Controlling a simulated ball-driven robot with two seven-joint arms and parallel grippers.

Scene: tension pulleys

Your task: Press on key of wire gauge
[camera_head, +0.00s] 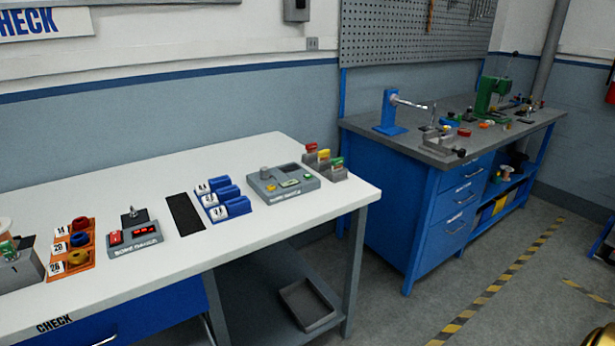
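A small grey gauge (134,235) stands on the white table at the left centre. It has a red key (114,238) on its left, a red lit display (145,231) and a dark upright piece on top. The lettering on its front ends in "GAUGE"; the first word is too small to read surely. A larger grey device (284,183) with a green key, a yellowish panel and a dark screen stands further right; I cannot read its label.
An orange tray (86,265) with red, blue and yellow rings lies left of the gauge. A black mat (185,214) and blue holders (237,207) lie to its right. Blocks with coloured tops (336,174) stand at the table's right end. A blue workbench (424,218) stands beyond.

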